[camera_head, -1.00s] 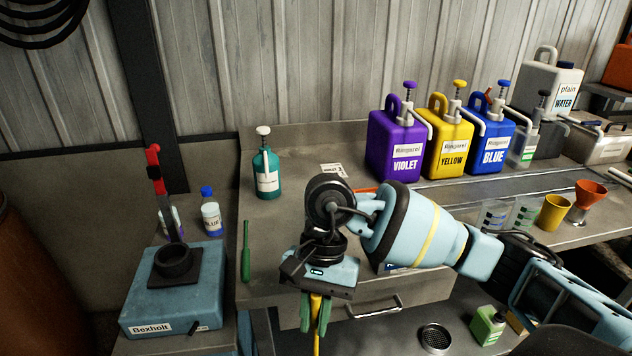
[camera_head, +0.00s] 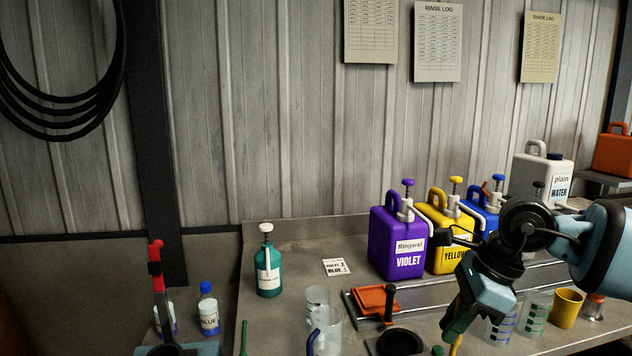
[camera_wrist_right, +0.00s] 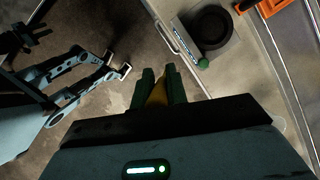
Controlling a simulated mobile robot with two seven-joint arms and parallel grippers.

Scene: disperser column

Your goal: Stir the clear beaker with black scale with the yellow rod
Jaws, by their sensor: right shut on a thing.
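My right gripper (camera_head: 452,332) is shut on the yellow rod (camera_head: 456,345), low at the right of the head view. In the right wrist view, its green fingers (camera_wrist_right: 159,88) close around the yellow rod (camera_wrist_right: 157,95); the rod's lower end is hidden. Two clear beakers stand on the bench left of the gripper, a rear one (camera_head: 317,298) and a front one (camera_head: 328,325); I cannot tell a black scale on either. Beakers with blue (camera_head: 499,328) and green (camera_head: 537,312) scales stand right of the gripper.
Violet (camera_head: 397,245), yellow (camera_head: 441,258) and blue pump jugs stand at the back, the blue one partly behind my right arm. A black ring stand (camera_head: 398,343) and orange tray (camera_head: 375,298) lie between the clear beakers and the gripper. A yellow cup (camera_head: 567,306) stands right.

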